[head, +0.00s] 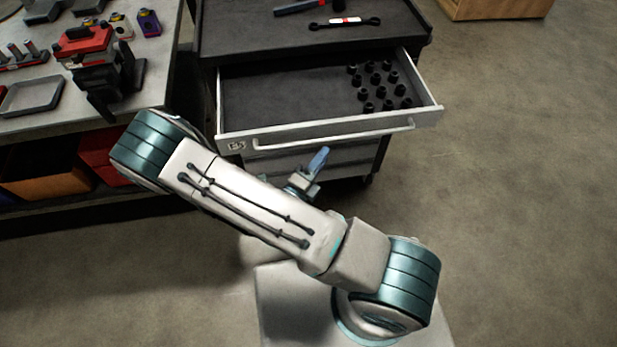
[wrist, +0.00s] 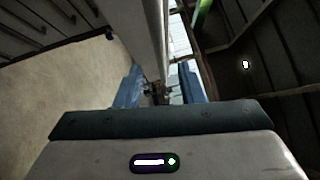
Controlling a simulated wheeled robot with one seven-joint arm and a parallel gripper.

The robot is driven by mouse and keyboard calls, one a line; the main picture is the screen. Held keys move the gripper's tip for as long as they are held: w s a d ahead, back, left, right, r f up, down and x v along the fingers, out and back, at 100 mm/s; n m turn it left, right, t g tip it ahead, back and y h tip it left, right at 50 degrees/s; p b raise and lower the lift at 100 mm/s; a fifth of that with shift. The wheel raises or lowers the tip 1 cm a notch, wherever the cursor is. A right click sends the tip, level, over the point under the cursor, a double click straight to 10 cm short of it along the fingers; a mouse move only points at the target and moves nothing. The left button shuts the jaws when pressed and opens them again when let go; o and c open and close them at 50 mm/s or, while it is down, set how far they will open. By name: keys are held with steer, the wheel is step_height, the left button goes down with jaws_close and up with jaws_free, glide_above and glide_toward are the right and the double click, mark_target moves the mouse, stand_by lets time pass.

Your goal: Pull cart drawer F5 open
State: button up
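The tool cart's top drawer (head: 300,95) stands pulled out, with black sockets (head: 379,85) at its right side. A small label on the left of its front seems to end in 5, but is too blurred to read surely. A pale bar handle (head: 335,139) runs along that front. My gripper (head: 308,172) is just below and in front of the handle, one blue finger showing. In the wrist view its two blue fingers (wrist: 160,86) stand apart, with a long pale bar (wrist: 150,35), likely the handle, between them. I cannot tell whether they touch it.
Closed drawer fronts (head: 350,155) show below the open one. A wrench (head: 344,22) and a hammer (head: 308,6) lie on the cart top. A workbench (head: 60,122) with a red vise-like tool (head: 85,40) stands left.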

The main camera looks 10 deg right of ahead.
steer(key=b+v, duration=0.1)
steer(key=v, duration=0.5)
steer(key=shift+s, duration=0.1)
stand_by(0.3)
steer(key=s+d+r+m+g+y, duration=0.25)
steer(key=d+r+m+g, duration=0.2)
steer(key=m+g, duration=0.6)
steer(key=s+d+r+m+g+y, duration=0.1)
steer(key=s+d+r+m+g, duration=0.4)
steer(key=m, duration=1)
step_height(320, 180, up, 14)
steer(key=a+m+t+y, duration=0.1)
steer(key=m+t+y, duration=0.4)
steer(key=m+y, duration=0.5)
steer(key=shift+a+f+m, duration=0.15)
steer(key=shift+a+m, duration=0.2)
steer(key=shift+m, duration=3.6)
steer(key=shift+y, duration=0.25)
